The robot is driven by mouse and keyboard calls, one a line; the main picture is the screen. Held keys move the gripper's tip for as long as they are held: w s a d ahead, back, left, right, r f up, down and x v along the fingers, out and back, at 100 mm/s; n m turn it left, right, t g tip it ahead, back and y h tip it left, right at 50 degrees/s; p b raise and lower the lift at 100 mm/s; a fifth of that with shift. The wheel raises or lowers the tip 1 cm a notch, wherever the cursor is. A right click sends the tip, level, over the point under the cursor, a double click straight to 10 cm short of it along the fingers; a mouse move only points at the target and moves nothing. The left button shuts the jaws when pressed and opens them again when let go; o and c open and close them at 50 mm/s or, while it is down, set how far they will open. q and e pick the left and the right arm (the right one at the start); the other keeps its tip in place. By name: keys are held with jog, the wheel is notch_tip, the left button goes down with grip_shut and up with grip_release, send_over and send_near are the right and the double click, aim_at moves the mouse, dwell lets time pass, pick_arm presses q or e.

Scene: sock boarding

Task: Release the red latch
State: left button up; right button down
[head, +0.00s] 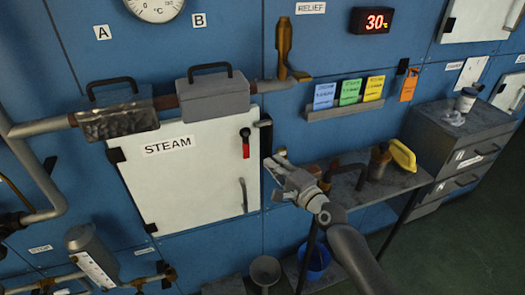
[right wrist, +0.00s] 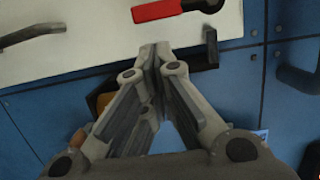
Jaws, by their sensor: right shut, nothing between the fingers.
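The red latch (head: 246,143) is on the upper right of the white STEAM door (head: 185,195). Its dark pivot is at the top and its red grip hangs down. In the right wrist view the red grip (right wrist: 157,11) lies across the top edge, beside its dark pivot. The door looks shut in its frame. My right gripper (head: 277,163) is to the right of and slightly below the latch, its fingers together and empty. In the right wrist view the closed fingertips (right wrist: 154,58) are near the door's edge, apart from the red grip. My left gripper is not in view.
A black bracket (head: 263,133) stands at the door's right edge beside the latch. A grey door handle (head: 243,194) is below. Covered pipework (head: 213,94) runs above the door.

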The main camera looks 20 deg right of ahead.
aim_at(246, 144)
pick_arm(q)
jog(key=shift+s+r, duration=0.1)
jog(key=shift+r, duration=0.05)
pick_arm(e)
jog(key=x, duration=0.6)
jog(key=shift+w+a, duration=0.1)
jog(key=shift+w, duration=0.25)
